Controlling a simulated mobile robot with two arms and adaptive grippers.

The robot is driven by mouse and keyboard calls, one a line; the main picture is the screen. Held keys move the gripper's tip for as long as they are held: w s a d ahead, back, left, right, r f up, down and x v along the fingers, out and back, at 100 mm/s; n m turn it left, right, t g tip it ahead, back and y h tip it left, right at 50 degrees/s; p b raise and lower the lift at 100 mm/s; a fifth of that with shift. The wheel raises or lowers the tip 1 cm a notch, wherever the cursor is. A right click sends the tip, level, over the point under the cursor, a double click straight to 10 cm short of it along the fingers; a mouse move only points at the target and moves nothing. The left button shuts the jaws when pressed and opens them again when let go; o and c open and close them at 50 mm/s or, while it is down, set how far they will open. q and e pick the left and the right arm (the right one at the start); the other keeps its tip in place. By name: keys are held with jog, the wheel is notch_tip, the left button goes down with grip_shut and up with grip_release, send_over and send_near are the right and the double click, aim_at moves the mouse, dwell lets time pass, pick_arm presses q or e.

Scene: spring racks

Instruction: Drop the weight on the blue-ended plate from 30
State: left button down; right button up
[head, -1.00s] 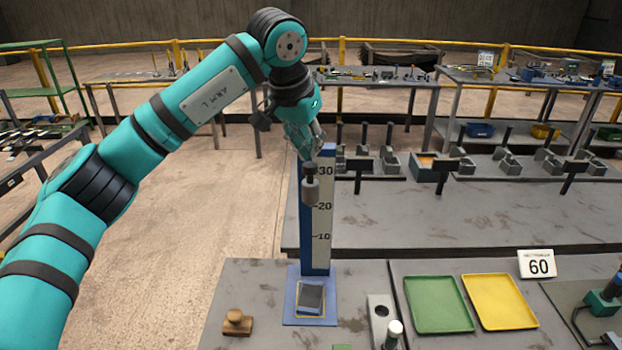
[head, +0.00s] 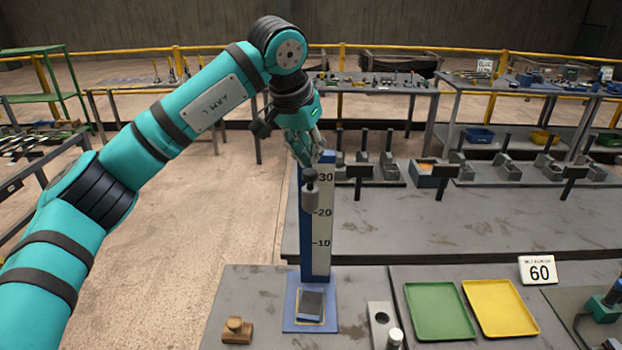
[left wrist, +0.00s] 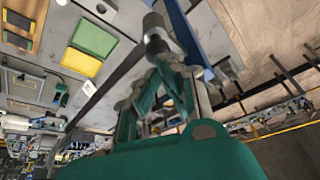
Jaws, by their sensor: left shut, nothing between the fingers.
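A grey cylindrical weight (head: 311,200) with a dark knob hangs upright in front of the blue-edged height scale (head: 318,235), which is marked 10, 20 and 30. In the picture its body overlaps the scale near the 20 mark and its knob is near 30. My left gripper (head: 311,160) is directly above the knob, its fingers shut; what holds the weight up cannot be made out. The weight also shows beyond the fingertips in the left wrist view (left wrist: 155,25). A dark grey plate (head: 310,304) lies on the blue base below. My right gripper is out of view.
A wooden stamp-like block (head: 238,330) stands left of the base. Several spring racks stand on the bench behind.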

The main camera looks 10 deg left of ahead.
aim_at(310, 186)
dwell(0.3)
pick_arm(q)
jog(key=shift+f+b, duration=0.8)
jog(key=shift+f, duration=0.65)
jog(key=shift+r, duration=0.1)
